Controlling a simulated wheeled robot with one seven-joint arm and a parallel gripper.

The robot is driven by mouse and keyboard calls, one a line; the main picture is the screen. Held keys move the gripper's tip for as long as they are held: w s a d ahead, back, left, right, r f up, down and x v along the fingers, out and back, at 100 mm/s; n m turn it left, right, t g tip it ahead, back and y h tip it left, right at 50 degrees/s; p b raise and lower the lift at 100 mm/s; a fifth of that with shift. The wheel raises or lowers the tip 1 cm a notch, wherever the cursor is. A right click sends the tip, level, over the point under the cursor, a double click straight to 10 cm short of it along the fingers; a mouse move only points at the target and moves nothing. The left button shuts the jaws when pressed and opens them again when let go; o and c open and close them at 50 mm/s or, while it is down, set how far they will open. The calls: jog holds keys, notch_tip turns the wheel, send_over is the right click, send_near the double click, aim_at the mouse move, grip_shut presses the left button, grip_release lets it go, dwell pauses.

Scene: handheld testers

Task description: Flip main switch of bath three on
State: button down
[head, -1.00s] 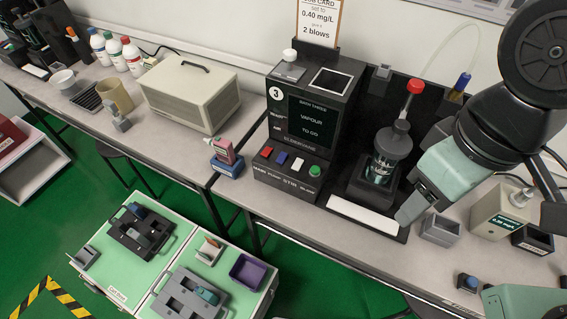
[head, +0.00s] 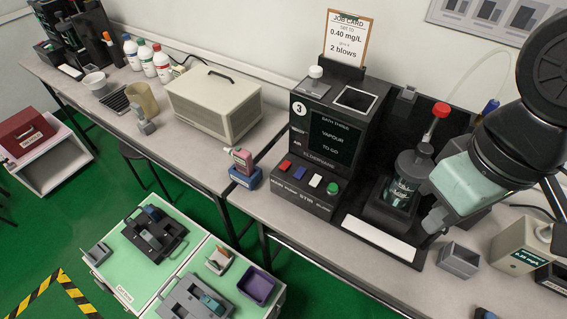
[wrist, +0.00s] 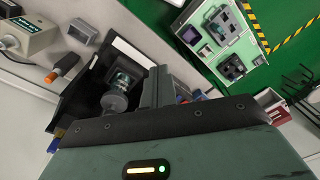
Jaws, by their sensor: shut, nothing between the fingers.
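The bath three unit (head: 325,130) is a black box marked 3 at the bench's middle. Its screen reads "BATH THREE", "VAPOUR TO GO". Its low front panel has a red switch (head: 285,165) above the word MAIN, a blue one (head: 299,172), a white one (head: 315,180) and a green round button (head: 333,188). Whether the red switch is on or off cannot be told. My gripper (head: 433,221) is shut and empty, right of the glass flask (head: 403,190) and well right of the switches. In the wrist view the panel is mostly hidden behind my gripper's body.
The flask with a red-topped tube stands on a black base with a white strip (head: 378,238) in front. A grey open box (head: 459,261) and a beige meter (head: 520,250) are at right. A job card (head: 345,40) stands behind the unit. A pink-and-blue device (head: 243,165) sits left of the panel.

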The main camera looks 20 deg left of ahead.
jog(key=w+a+f+m+b, duration=0.4)
jog(key=w+a+m+b, duration=0.1)
jog(key=w+a, duration=0.75)
jog(key=m+t+h+b, duration=0.2)
jog(key=m+t+b, duration=0.15)
jog(key=m, duration=0.25)
send_over(283, 168)
jog(key=s+a, duration=0.1)
jog(key=s, duration=0.1)
notch_tip(283, 168, down, 8)
jog(key=shift+g, duration=0.45)
jog(key=shift+s+f, duration=0.1)
jog(key=shift+f, duration=0.1)
jog(key=x, duration=0.4)
jog(key=p+x, duration=0.1)
jog(key=x, duration=0.3)
jog(key=s+p+x, duration=0.1)
jog(key=x, duration=0.3)
jog(key=shift+a+f, duration=0.25)
jog(key=shift+f+p, duration=0.3)
jog(key=shift+f, duration=0.4)
jog(key=shift+f, duration=0.1)
